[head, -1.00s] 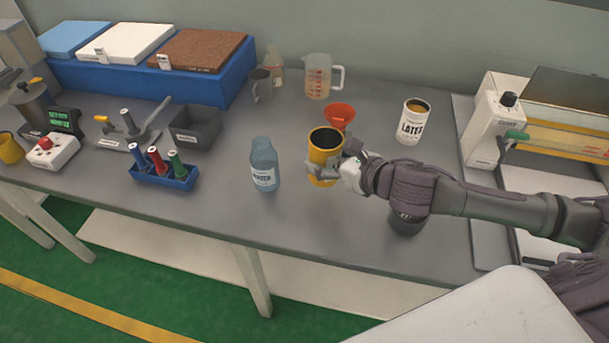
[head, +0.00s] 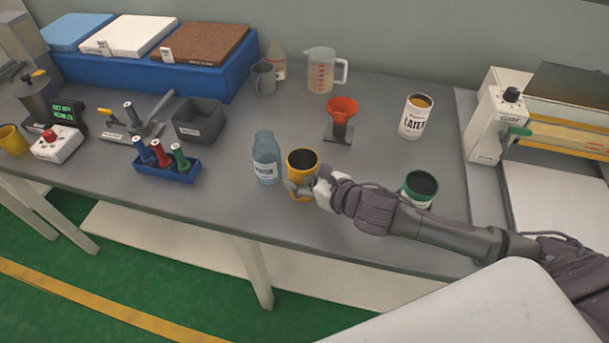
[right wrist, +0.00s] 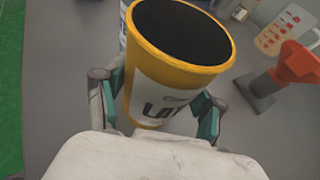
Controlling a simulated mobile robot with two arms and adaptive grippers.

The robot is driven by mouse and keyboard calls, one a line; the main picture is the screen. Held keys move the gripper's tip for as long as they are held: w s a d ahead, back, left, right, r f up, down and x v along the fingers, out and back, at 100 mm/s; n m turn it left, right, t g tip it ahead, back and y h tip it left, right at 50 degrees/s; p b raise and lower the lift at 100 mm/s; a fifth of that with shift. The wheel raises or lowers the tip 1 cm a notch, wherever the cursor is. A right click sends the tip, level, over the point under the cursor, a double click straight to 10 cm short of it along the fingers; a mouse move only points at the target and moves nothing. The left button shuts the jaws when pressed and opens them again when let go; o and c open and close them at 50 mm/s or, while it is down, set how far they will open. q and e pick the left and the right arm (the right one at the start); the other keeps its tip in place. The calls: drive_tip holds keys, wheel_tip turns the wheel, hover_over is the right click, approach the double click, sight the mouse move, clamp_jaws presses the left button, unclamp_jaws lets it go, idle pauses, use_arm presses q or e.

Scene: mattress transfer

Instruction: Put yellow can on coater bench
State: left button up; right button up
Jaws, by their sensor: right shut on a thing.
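The yellow can (head: 300,158) has an open top with a dark inside and is near the front of the grey bench, beside the blue bottle. My right gripper (head: 303,187) is shut around its lower side from the right. In the right wrist view, the can (right wrist: 172,75) stands between both fingers (right wrist: 160,110), with a white label facing the palm. I cannot tell if its base touches the bench. The coater (head: 493,125), a white unit with a black knob and green handle, is on the coater bench (head: 465,110) at the right. My left gripper is not in view.
The blue bottle (head: 266,160) is just left of the can. A red funnel on a stand (head: 341,112), a white latex can (head: 415,118) and a green-rimmed can (head: 420,188) stand between there and the coater. A measuring jug (head: 321,72) is behind. Bare bench lies around them.

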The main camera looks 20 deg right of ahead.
drive_tip(key=o, duration=1.3)
drive_tip(key=shift+f, duration=0.1)
drive_tip(key=shift+b+v, duration=0.85)
drive_tip(key=shift+v, duration=5.25)
drive_tip(key=shift+w, duration=0.1)
